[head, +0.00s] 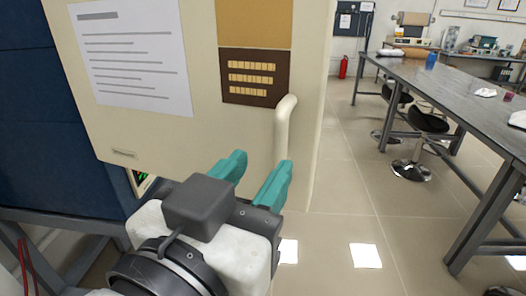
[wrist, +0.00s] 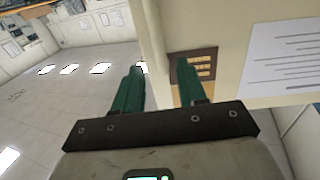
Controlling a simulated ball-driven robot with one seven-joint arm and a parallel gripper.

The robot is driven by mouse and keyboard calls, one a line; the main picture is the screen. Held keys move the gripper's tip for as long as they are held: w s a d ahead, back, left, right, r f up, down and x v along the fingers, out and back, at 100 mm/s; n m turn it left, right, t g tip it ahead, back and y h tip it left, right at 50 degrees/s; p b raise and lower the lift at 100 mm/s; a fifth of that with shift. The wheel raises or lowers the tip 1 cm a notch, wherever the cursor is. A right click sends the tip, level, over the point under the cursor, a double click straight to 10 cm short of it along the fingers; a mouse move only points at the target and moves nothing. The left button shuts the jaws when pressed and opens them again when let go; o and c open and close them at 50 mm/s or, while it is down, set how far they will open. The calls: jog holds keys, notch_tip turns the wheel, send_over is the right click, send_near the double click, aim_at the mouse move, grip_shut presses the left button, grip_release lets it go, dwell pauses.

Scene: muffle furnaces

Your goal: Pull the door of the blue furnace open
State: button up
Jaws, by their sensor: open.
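The blue furnace (head: 40,125) stands at the left of the head view, with its dark blue body partly behind a cream door (head: 200,130). A curved cream handle (head: 284,135) stands out near the door's right edge. My gripper (head: 263,164) is open, its two teal fingers just below and in front of the handle in the head view. In the wrist view my gripper (wrist: 161,65) points at the door (wrist: 225,30), with a pale upright edge between the fingers. I cannot tell whether that is the handle, or whether the fingers touch it.
The door carries a white printed sheet (head: 130,55) and a brown label panel (head: 255,78). A long grey bench (head: 450,85) with black stools (head: 410,165) stands to the right. A red extinguisher (head: 343,67) is at the back. Tiled floor between door and bench is clear.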

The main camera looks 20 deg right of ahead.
jog(key=shift+v, duration=1.45)
jog(key=w+d+f+n+g+y, duration=0.1)
jog(key=w+d+f+n+g, duration=0.2)
jog(key=f, duration=0.5)
jog(key=w+d+f+n+y, duration=0.1)
jog(key=w+d+f+y, duration=0.15)
jog(key=d+f, duration=0.4)
jog(key=s+d+f+n+g+y, duration=0.1)
jog(key=d+f+g, duration=0.15)
jog(key=f, duration=0.55)
jog(key=d+f+n+g, duration=0.1)
jog(key=d+f, duration=0.3)
jog(key=f, duration=0.4)
jog(key=s+d+f+g+y, duration=0.3)
jog(key=s+f, duration=0.6)
jog(key=s, duration=0.1)
jog(key=s+d+f+n+g+y, duration=0.1)
jog(key=s+d+f+g+y, duration=0.2)
jog(key=s+f, duration=0.7)
jog(key=shift+d+f+g, duration=0.15)
jog(key=shift+d+g, duration=0.3)
jog(key=shift+d, duration=0.1)
